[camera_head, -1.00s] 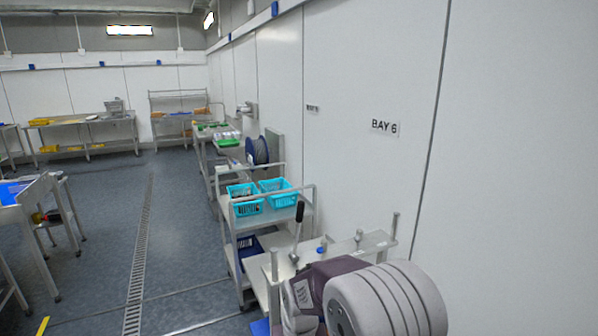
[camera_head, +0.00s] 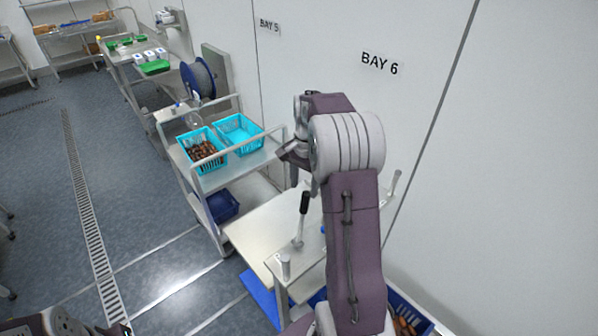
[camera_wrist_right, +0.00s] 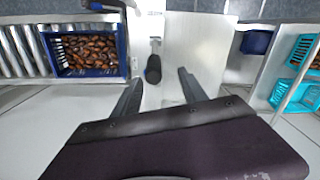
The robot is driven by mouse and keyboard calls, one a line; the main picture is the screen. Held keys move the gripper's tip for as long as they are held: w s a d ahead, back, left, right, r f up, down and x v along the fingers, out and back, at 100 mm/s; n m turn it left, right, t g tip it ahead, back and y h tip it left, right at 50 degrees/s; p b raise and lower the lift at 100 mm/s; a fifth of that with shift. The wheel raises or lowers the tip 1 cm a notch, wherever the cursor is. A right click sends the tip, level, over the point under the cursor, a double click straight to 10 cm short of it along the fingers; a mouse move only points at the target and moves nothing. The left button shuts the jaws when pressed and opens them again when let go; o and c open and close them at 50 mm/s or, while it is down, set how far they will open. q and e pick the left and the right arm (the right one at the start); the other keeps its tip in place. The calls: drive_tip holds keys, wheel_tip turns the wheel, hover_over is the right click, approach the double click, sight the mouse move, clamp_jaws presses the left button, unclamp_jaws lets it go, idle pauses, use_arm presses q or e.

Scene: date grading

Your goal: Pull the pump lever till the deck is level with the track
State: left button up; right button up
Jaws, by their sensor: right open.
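The pump lever (camera_head: 304,204) stands upright with a black grip on a metal rod, beside the pale deck (camera_head: 255,226). In the right wrist view the lever's dark grip (camera_wrist_right: 153,69) is seen from above, ahead of and between the fingers. My right gripper (camera_wrist_right: 160,92) is open and empty, apparently touching nothing. The roller track (camera_wrist_right: 20,52) lies left of the lever and deck (camera_wrist_right: 197,50) in the wrist view. I cannot tell their heights. My left gripper is not in view.
A blue crate of dates (camera_wrist_right: 62,69) sits on the track. A steel cart (camera_head: 214,181) with two turquoise baskets stands beyond the deck, close to it. A white wall (camera_head: 430,215) runs along the right.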

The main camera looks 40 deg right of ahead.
sight(308, 195)
drive_tip(key=shift+s, duration=0.45)
drive_tip(key=shift+s+f+p, duration=0.25)
drive_tip(key=shift+f+p, duration=0.05)
drive_tip(key=shift+f, duration=0.3)
drive_tip(key=shift+s+f+p, duration=0.2)
drive_tip(key=shift+f+p, duration=0.1)
drive_tip(key=shift+f, duration=0.3)
drive_tip(key=f, duration=0.3)
drive_tip(key=w+f+p, duration=0.1)
drive_tip(key=f, duration=0.1)
drive_tip(key=shift+w+f, duration=0.2)
drive_tip(key=shift+f, duration=0.45)
drive_tip(key=shift+s, duration=0.3)
drive_tip(key=shift+a, duration=0.1)
drive_tip(key=shift+c, duration=0.7)
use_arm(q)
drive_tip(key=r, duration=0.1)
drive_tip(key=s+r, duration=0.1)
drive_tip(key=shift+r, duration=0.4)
use_arm(e)
drive_tip(key=shift+w, duration=0.1)
clamp_jaws()
